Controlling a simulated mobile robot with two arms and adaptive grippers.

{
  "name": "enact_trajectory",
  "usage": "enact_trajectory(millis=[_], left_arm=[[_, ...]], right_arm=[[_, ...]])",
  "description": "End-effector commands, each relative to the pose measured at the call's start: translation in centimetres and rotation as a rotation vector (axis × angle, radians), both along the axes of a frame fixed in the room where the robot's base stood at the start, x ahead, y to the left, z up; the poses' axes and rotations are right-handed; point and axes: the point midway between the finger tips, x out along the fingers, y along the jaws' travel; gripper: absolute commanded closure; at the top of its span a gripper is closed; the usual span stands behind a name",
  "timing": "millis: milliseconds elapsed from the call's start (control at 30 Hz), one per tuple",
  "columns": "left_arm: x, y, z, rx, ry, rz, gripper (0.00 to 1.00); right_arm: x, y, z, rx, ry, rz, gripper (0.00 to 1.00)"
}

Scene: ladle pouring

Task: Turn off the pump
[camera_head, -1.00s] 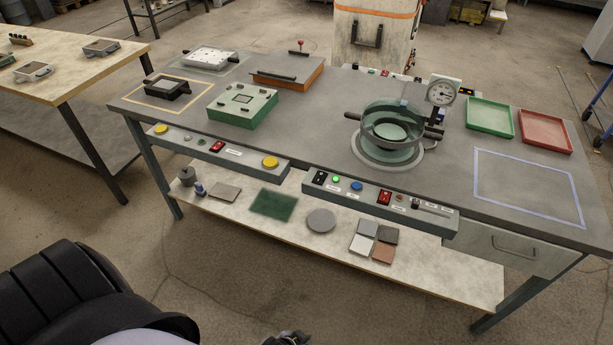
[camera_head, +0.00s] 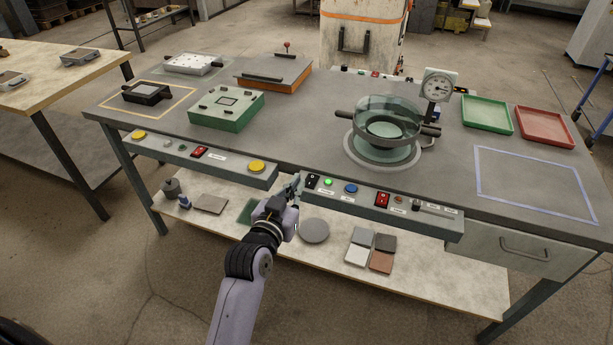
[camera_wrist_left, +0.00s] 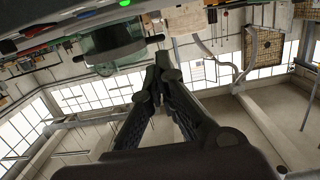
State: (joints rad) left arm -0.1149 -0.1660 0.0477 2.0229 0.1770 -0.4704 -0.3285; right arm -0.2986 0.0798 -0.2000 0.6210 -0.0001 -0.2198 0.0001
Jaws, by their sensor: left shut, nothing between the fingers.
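The right-hand control panel (camera_head: 381,212) runs along the bench's front edge. It carries a black rocker switch (camera_head: 312,181), a lit green lamp (camera_head: 328,183), a blue button (camera_head: 351,189) and a red switch (camera_head: 382,199); their labels are too small to read. My left gripper (camera_head: 296,183) is shut and empty, just left of the black switch; contact cannot be told. In the left wrist view its fingers (camera_wrist_left: 164,66) are together, and the green lamp (camera_wrist_left: 125,3) shows at the top edge. My right gripper is not in view.
A glass-walled vessel (camera_head: 385,125) stands behind the panel beside a dial gauge (camera_head: 439,86). A left panel (camera_head: 230,168) has yellow buttons and a red switch. A green tray (camera_head: 487,117) and a red tray (camera_head: 545,128) sit at the right. The lower shelf (camera_head: 440,270) holds loose plates.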

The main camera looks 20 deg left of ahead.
Motion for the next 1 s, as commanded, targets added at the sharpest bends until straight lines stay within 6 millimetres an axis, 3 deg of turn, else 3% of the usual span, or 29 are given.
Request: enact_trajectory(millis=[367,833,1000], left_arm=[[1.1,0.0,-0.1,0.000,0.000,0.000,1.00],[10.3,-0.4,-1.2,-0.001,0.000,-0.001,1.00],[10.3,-0.3,-4.1,0.001,0.004,0.000,1.00]], right_arm=[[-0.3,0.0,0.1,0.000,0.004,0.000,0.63],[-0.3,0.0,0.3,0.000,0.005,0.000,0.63],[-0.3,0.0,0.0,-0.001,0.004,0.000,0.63]])
